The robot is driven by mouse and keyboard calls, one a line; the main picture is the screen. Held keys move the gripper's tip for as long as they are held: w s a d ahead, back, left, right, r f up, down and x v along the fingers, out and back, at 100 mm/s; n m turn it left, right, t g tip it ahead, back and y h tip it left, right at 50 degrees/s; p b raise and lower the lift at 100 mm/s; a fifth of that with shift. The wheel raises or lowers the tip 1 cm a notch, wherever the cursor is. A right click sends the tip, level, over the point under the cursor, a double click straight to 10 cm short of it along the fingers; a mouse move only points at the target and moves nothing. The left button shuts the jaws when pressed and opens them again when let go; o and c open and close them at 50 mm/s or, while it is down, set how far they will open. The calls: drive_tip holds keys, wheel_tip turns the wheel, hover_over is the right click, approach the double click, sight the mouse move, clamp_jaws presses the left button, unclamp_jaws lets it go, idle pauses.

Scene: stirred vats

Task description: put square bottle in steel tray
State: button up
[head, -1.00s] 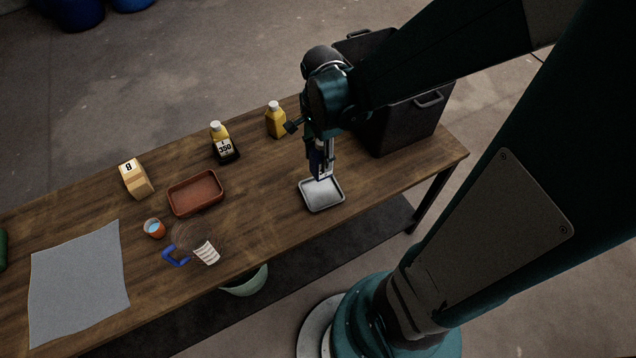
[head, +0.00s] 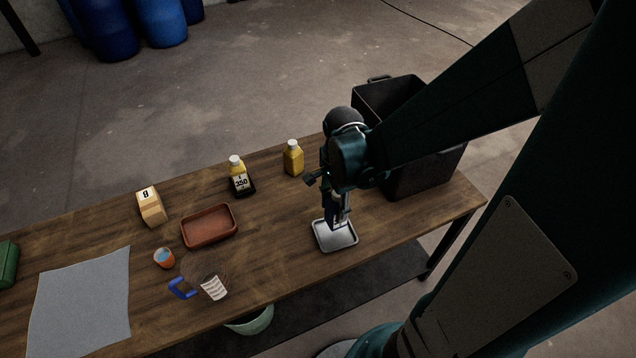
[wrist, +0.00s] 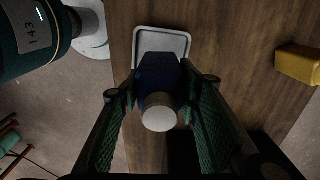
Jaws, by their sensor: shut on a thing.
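The square bottle (wrist: 158,75) is dark blue with a pale round cap, seen from above in the wrist view. My gripper (wrist: 158,92) is shut on it, with a green-padded finger on each side. The steel tray (wrist: 162,36) is a shallow light-grey tray under and beyond the bottle. In the head view, my gripper (head: 338,204) points down over the steel tray (head: 343,240), and the bottle is mostly hidden by the fingers. The bottle's base is over the tray; whether it touches the tray floor I cannot tell.
A black bin (head: 425,170) stands close right of my arm.

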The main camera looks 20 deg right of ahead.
drive_tip(key=shift+f, duration=1.3)
drive_tip(key=shift+f, duration=0.1)
drive_tip(key=shift+f+b, duration=0.8)
drive_tip(key=shift+f, duration=1.15)
drive_tip(key=shift+f, duration=0.15)
drive_tip(key=o, duration=1.1)
drive_tip(key=shift+r+p, duration=1.5)
drive_tip(key=shift+r, duration=4.65)
